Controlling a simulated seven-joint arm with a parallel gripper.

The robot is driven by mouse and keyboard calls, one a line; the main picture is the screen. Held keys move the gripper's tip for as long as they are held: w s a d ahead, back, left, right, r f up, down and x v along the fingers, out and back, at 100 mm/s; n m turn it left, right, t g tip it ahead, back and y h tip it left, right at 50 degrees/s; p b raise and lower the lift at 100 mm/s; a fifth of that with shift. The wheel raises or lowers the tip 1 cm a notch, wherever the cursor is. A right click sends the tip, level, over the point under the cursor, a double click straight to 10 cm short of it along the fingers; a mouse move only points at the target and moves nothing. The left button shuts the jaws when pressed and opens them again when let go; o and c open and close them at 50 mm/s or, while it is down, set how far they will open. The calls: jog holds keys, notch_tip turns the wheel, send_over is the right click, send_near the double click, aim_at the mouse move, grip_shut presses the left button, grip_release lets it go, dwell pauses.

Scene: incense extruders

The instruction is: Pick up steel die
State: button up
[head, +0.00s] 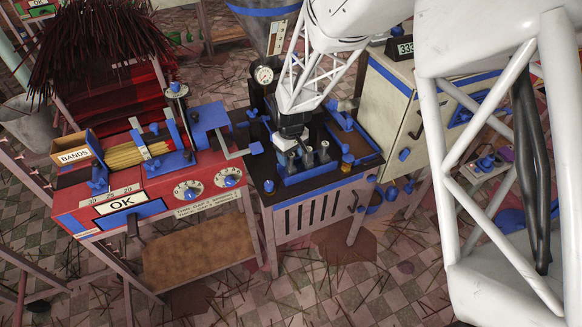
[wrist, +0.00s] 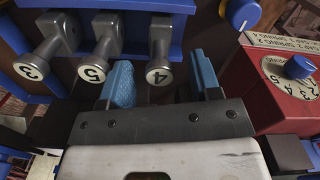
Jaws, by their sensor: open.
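Three grey steel dies with round white numbered ends stand in a blue rack (head: 318,172). In the wrist view they are the die marked 3 (wrist: 48,50), the die marked 5 (wrist: 102,48) and the die marked 4 (wrist: 160,50). My gripper (wrist: 162,82) is open, its blue fingers on either side of the die marked 4. Gaps show between that die and both fingers. In the head view my gripper (head: 289,143) is low over the rack, hiding part of it. The dies (head: 308,157) look small there.
A red machine (head: 150,195) with dials and an OK sign stands left of the rack's dark bench (head: 267,200). A blue bracket (head: 212,120) juts from it towards the bench. A pressure gauge (head: 264,75) stands behind. A cream cabinet (head: 392,105) is at right.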

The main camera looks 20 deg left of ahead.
aim_at(291, 165)
jog(key=shift+f, duration=1.1)
jog(key=shift+c, duration=0.3)
grip_shut()
